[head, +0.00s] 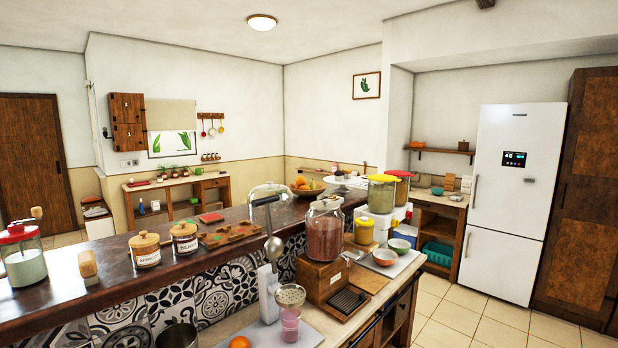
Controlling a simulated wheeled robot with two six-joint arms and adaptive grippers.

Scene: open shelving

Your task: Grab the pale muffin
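I cannot make out a pale muffin in the head view. A clear glass dome (268,190) stands on the dark raised counter, and I cannot tell what is under it. Small items (341,175) farther along the counter are too small to identify. Neither of my grippers is in view.
The raised counter (120,303) carries labelled jars (145,251), a wooden board (229,235) and a fruit bowl (307,188). On the lower worktop are a large glass jar (325,232), bowls (384,257) and an orange (240,342). Tiled floor (480,310) is clear before the fridge (515,200).

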